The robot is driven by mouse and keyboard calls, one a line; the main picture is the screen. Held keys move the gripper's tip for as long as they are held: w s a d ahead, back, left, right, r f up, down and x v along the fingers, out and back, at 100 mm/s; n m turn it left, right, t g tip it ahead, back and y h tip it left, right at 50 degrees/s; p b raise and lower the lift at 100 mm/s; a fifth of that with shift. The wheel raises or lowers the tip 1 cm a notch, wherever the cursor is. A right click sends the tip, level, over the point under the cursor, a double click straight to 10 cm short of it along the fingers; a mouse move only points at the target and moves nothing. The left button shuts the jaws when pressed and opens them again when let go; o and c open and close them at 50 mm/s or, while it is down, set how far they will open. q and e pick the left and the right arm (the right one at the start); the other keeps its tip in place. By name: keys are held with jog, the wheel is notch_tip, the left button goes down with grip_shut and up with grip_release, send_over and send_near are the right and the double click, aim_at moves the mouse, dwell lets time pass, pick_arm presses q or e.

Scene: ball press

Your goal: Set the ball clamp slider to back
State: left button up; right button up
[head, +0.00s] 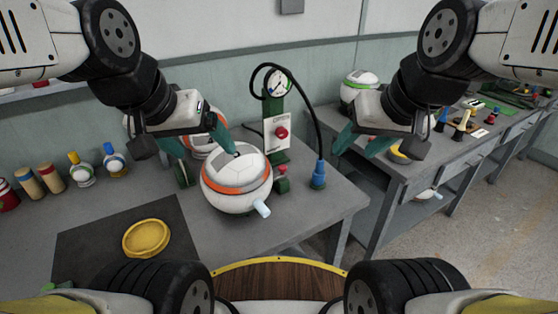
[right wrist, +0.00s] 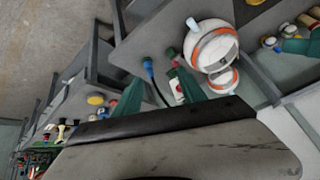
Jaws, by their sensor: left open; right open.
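A white ball with an orange band (head: 236,184) sits on the grey workbench (head: 325,210), with a pale blue peg (head: 262,209) at its lower right. Behind it stands a green and white press post (head: 276,125) with a round gauge and a red knob. A small green block with a red top (head: 281,172) stands between the ball and post; I cannot tell if this is the clamp slider. My left gripper (head: 199,150) is open, its green fingers at the ball's upper left. My right gripper (head: 364,142) is open and empty, right of the post. The ball also shows in the right wrist view (right wrist: 212,47).
A black cable loops from the post to a blue connector (head: 318,176) near the bench's right edge. A yellow dish (head: 147,238) lies on a dark mat (head: 95,245). Several bottles and cylinders stand at left. A second bench (head: 440,165) stands at right.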

jog(key=shift+c, duration=0.2)
jog(key=shift+w, duration=0.1)
jog(key=shift+c, duration=1.1)
jog(key=n+g+y, duration=0.1)
jog(key=n+g, duration=0.2)
jog(key=n, duration=0.7)
send_over(283, 167)
jog(key=s+d, duration=0.2)
jog(key=d, duration=0.1)
notch_tip(283, 167, down, 19)
jog(key=x, duration=0.7)
jog(key=shift+s+a+f, duration=0.1)
jog(key=shift+a+f, duration=0.2)
grip_shut()
